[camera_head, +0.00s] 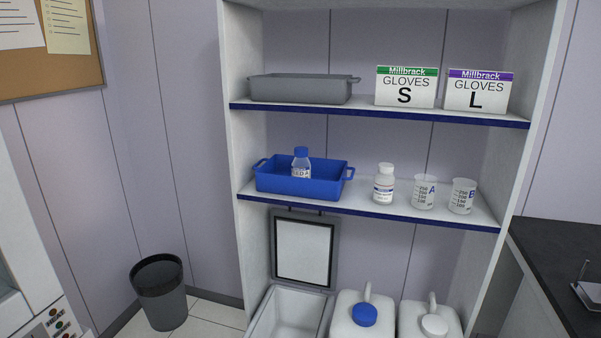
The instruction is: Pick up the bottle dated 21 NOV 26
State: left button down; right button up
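A clear bottle with a blue cap (301,163) stands in the blue tray (270,181) on the middle shelf; its lower part is hidden by the tray wall. A white bottle with a white cap (384,184) stands upright on the same shelf, right of the tray. Both bottles carry labels, but the print is too small to read, so I cannot tell which is dated 21 NOV 26. Neither of my grippers is in view.
Beakers A (424,192) and B (462,196) stand right of the white bottle. A grey tray (300,90) and glove boxes S (405,88) and L (478,92) are above. Below are an open bin (290,312) and two jugs. A dark counter (565,262) is at right.

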aim_at(302, 167)
jog(key=i+j+z, duration=0.15)
jog(key=i+j, duration=0.2)
jog(key=i+j+z, duration=0.15)
jog(key=i+j, duration=0.2)
jog(key=j, duration=0.15)
jog(key=i+j+z, duration=0.1)
jog(key=i+j, duration=0.2)
jog(key=j, duration=0.2)
